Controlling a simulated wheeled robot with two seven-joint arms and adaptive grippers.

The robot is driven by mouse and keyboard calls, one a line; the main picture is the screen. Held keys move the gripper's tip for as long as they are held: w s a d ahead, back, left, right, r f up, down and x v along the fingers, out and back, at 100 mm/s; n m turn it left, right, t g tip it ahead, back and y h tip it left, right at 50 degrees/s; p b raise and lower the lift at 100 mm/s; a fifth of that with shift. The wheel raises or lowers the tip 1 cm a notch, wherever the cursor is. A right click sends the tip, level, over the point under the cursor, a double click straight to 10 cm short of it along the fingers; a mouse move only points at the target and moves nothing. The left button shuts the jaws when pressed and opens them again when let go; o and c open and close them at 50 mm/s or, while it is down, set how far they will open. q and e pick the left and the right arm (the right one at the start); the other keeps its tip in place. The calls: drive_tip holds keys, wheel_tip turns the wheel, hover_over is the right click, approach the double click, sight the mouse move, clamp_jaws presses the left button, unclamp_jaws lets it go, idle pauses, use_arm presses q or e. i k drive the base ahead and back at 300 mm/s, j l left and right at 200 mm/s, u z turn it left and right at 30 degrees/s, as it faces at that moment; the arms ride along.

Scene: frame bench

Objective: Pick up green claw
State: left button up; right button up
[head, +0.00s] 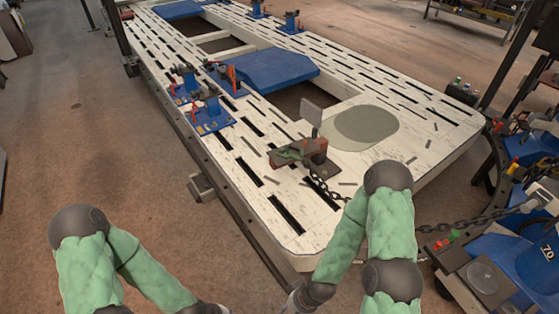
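A dull green metal piece (288,153), which looks like the claw, lies at the left side of a reddish-brown clamp block on the near part of the white slotted frame bench (235,165). Its exact shape is too small to tell. A dark chain (322,186) hangs from the block's near side. My two green-padded arms come in at the bottom, well short of the claw. Their wrists reach the lower edge, and both grippers are cut off below the picture.
Blue clamp stands (210,115) are on the bench's left side. A blue plate (265,70) covers an opening farther back. A grey-green round disc (366,123) lies right of the block. Blue machinery (520,255) stands at the right, with a chain leading to it.

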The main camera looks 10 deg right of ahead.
sight(289, 155)
drive_tip(key=i+j+z, duration=0.1)
drive_tip(key=j, duration=0.3)
drive_tip(key=i+j+z, duration=0.1)
drive_tip(key=j, duration=0.3)
drive_tip(key=i+j+z, duration=0.1)
drive_tip(key=j, duration=0.35)
drive_tip(key=i+j+z, duration=0.15)
drive_tip(key=j, duration=0.3)
drive_tip(key=i+j+z, duration=0.2)
drive_tip(key=i+j, duration=0.4)
drive_tip(key=i, duration=0.35)
drive_tip(key=i+j+z, duration=0.2)
drive_tip(key=i+j, duration=0.6)
drive_tip(key=i, duration=0.15)
